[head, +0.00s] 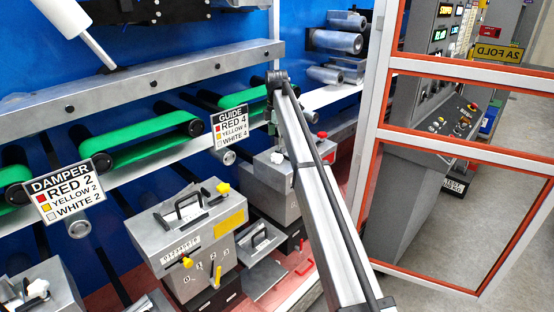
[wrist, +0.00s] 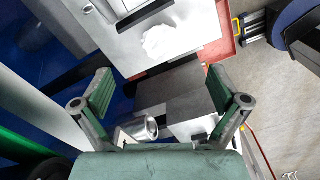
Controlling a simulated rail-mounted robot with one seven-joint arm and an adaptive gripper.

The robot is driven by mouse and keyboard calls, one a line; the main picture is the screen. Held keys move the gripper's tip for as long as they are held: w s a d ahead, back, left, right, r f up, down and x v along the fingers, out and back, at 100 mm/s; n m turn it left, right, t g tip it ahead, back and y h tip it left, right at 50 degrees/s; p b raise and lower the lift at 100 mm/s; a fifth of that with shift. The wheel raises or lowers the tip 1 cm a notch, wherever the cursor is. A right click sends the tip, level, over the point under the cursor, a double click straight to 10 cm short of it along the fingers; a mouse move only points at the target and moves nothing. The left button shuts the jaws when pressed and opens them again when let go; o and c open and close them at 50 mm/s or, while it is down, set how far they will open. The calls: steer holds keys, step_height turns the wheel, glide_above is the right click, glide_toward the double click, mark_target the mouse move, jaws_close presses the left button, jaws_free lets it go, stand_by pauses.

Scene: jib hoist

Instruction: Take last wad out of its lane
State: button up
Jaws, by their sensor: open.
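A white crumpled wad (wrist: 165,42) lies on a pale grey flat surface (wrist: 203,22) at the top middle of the wrist view. I cannot make out the wad in the head view, where my arm covers part of the machine. My gripper (wrist: 158,95) is open and empty, with its two green fingers spread wide. In the wrist view the wad shows beyond the fingertips, between their lines and apart from them. I cannot tell how far below or ahead it is.
Green belts (head: 150,137) run along the blue machine wall under a grey rail (head: 150,85). Signs read DAMPER (head: 66,190) and GUIDE (head: 230,124). A grey box with a black handle (head: 188,240) stands below. An orange-framed guard (head: 460,150) closes the right side. A metal cylinder (wrist: 138,128) lies near my gripper.

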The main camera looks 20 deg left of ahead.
mark_target(278, 154)
steer(key=shift+w+d+f+p, duration=0.1)
steer(key=shift+f+p, duration=0.5)
steer(key=shift+f, duration=1.25)
steer(key=shift+d+f+p, duration=0.1)
steer(key=shift+f+p, duration=0.5)
steer(key=shift+f, duration=1.25)
steer(key=c, duration=0.9)
